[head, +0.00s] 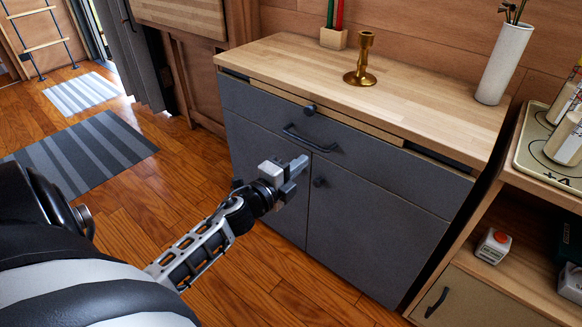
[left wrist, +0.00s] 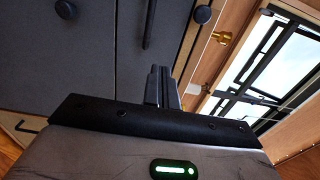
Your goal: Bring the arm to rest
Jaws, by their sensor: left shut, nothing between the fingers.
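My left arm reaches in from the lower left of the head view. Its gripper (head: 298,172) is in front of the grey cabinet (head: 375,225), near the cabinet's doors and below the drawer handle (head: 310,140). The fingers are shut and empty. In the left wrist view the two fingers (left wrist: 160,84) stand together, with the dark cabinet front (left wrist: 85,60) behind them. I cannot tell whether the gripper touches the cabinet. My right gripper is in neither view.
A brass candlestick (head: 362,65), a white vase (head: 503,63) and a small wooden holder (head: 334,38) stand on the wooden cabinet top (head: 430,98). A shelf unit (head: 480,290) stands at right. Striped rugs (head: 80,155) lie on the open floor at left.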

